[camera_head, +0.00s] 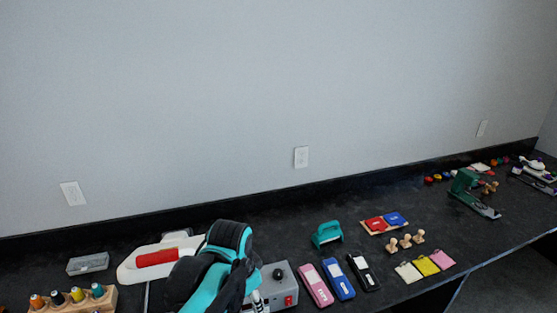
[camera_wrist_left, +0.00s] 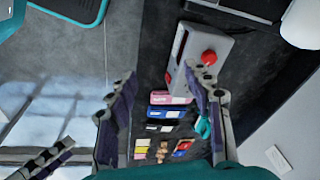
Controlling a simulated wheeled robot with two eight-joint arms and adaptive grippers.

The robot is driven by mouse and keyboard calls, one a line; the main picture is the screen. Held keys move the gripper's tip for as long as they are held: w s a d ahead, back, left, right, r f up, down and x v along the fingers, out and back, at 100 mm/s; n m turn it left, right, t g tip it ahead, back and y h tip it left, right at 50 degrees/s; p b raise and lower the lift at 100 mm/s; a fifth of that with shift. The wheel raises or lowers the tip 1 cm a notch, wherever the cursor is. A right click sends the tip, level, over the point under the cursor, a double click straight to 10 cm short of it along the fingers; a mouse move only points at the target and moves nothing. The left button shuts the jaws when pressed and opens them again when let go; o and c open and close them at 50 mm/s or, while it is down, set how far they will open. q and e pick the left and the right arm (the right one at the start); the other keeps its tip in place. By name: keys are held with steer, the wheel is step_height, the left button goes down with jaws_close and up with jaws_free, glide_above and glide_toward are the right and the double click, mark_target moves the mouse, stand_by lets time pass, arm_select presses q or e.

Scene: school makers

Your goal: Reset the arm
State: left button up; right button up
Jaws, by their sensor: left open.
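My left arm (camera_head: 215,265), black and teal, is bent over the left part of the black worktop. Its gripper (camera_head: 256,298) is low in the head view, partly hidden by the arm, in front of a grey control box (camera_head: 284,283). In the left wrist view the gripper's two fingers (camera_wrist_left: 160,75) stand wide apart with nothing between them. The grey box (camera_wrist_left: 200,60) lies beyond the fingertips, apart from them as far as I can see. Part of what looks like my right gripper (camera_wrist_left: 45,160) shows at the lower left of the wrist view; its opening is unclear.
Pink (camera_head: 313,286), blue (camera_head: 338,279) and black (camera_head: 363,271) staplers lie right of the grey box. A teal punch (camera_head: 327,235) stands behind them. A white machine (camera_head: 150,260) and wooden bottle rack (camera_head: 75,300) are on the left. The wall (camera_head: 300,90) rises behind.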

arm_select(q)
steer(key=s+a+f+n+t+b, duration=0.1)
steer(key=s+a+f+n+t, duration=0.2)
steer(key=s+a+n, duration=0.6)
steer(key=shift+a+f+n+t+y, duration=0.2)
steer(key=shift+a+n+t+y, duration=0.15)
steer(key=shift+a+t, duration=0.5)
steer(key=shift+d, duration=0.1)
stand_by(1.0)
